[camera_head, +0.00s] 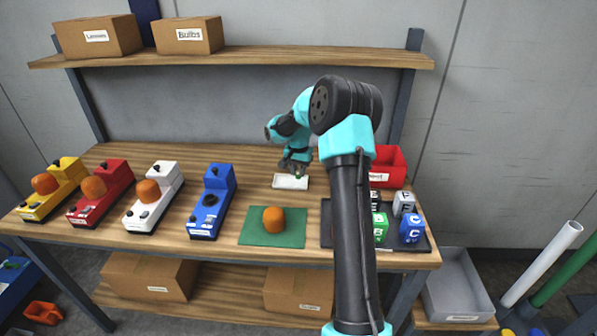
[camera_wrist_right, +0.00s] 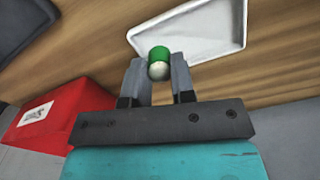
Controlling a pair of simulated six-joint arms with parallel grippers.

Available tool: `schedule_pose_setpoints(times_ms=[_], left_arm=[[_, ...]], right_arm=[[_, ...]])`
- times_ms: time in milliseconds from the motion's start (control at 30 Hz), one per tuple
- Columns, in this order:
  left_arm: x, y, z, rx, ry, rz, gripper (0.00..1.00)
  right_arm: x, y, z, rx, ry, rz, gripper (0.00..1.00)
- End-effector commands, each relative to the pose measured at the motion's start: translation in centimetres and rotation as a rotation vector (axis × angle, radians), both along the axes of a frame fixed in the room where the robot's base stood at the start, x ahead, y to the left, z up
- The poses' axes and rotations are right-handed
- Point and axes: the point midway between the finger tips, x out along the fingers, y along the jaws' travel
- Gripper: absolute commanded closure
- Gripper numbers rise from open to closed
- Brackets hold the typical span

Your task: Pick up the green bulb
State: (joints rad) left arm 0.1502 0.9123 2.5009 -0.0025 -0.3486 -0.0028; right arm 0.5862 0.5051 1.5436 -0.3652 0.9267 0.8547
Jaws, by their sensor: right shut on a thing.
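The green bulb (camera_wrist_right: 159,62) is between my right gripper's two fingers in the right wrist view. It has a green part and a pale rounded end. My right gripper (camera_wrist_right: 159,75) is shut on it; it also shows in the head view (camera_head: 295,168), just above the small white tray (camera_head: 290,183). The tray (camera_wrist_right: 200,28) appears behind the bulb in the right wrist view. In the head view the bulb is mostly hidden or too small to make out. I cannot tell whether it touches the tray. My left gripper is not in view.
A red bin (camera_head: 388,165) stands right of the tray, partly behind my right arm. Lettered blocks (camera_head: 411,228) sit on a dark tray at the right. An orange piece (camera_head: 273,219) rests on a green mat (camera_head: 254,238). Several colored units, including a blue one (camera_head: 212,200), line the left.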

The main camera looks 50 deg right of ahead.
Motion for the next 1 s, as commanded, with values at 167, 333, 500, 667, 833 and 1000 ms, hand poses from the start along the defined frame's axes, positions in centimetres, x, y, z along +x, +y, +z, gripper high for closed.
schedule_pose_setpoints(times_ms=[167,333,500,667,833,1000], left_arm=[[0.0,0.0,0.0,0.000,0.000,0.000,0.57],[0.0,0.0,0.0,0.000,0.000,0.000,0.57],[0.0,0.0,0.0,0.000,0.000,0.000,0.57],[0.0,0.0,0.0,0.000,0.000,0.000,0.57],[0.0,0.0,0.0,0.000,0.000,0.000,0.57],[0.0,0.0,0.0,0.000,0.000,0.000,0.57]], right_arm=[[-1.7,2.2,0.4,0.000,0.001,0.002,0.98],[-3.9,5.2,0.7,0.000,0.000,0.003,0.98],[-6.0,8.1,1.0,0.000,-0.001,0.003,0.98],[-7.5,10.2,1.2,0.000,-0.001,0.002,0.98],[-8.4,11.3,1.3,0.000,0.000,0.001,0.98],[-8.5,11.5,1.3,0.000,0.000,0.001,0.98]])
